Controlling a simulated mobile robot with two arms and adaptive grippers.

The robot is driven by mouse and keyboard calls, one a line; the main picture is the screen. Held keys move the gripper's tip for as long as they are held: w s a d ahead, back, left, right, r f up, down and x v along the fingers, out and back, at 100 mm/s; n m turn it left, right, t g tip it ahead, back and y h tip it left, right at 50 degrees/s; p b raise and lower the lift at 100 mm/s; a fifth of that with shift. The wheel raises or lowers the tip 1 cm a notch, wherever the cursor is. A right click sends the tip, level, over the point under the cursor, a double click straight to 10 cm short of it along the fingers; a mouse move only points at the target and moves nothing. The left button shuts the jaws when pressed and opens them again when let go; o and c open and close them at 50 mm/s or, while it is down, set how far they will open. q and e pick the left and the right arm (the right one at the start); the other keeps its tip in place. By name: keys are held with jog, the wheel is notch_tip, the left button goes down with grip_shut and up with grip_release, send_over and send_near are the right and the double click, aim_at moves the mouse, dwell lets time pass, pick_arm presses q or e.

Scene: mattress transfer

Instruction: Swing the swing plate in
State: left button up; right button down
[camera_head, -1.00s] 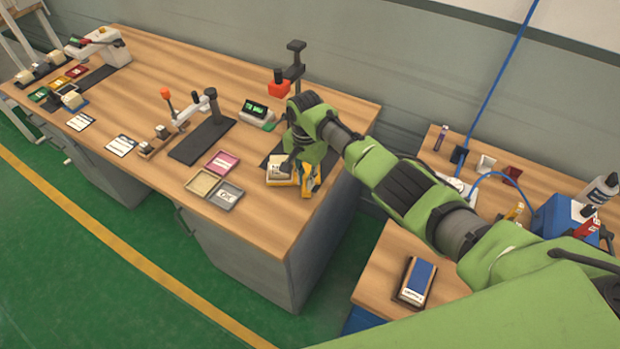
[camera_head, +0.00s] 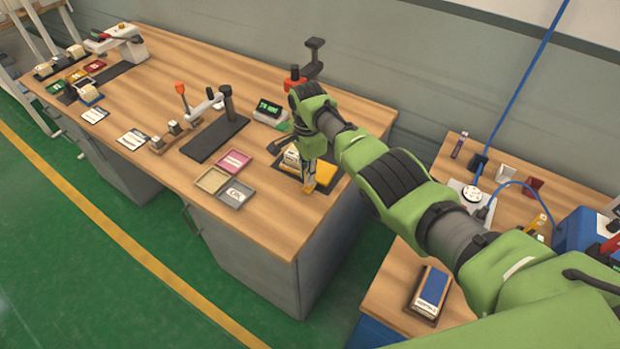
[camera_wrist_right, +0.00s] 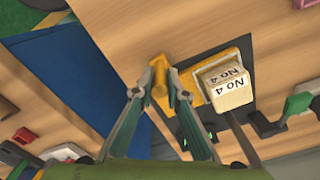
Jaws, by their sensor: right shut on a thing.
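The swing plate (camera_head: 323,172) is yellow and sits over the dark base of the press at the right end of the long bench. It also shows in the right wrist view (camera_wrist_right: 246,46). A cream block marked No 4 (camera_head: 291,157) is beside it and reads clearly in the wrist view (camera_wrist_right: 231,92). My right gripper (camera_head: 309,187) reaches down at the plate's front. Its fingers close around a small yellow tab (camera_wrist_right: 160,88), apparently the swing plate's handle. The fingers and wrist hide part of the plate. My left gripper is not in view.
A press with a red part (camera_head: 294,82) rises behind my wrist. A small green-lit display (camera_head: 269,110) and pink, tan and grey trays (camera_head: 235,194) lie to the left. A lower side table (camera_head: 388,290) stands at the right.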

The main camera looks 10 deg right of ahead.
jog(key=shift+w+a+m+b, duration=0.1)
jog(key=shift+w+m+b, duration=0.2)
jog(key=shift+w, duration=0.05)
jog(key=shift+r, duration=0.15)
dwell(0.3)
jog(key=c, duration=2)
grip_release()
notch_tip(320, 180, up, 12)
jog(key=shift+f, duration=0.1)
jog(key=shift+a+f, duration=0.1)
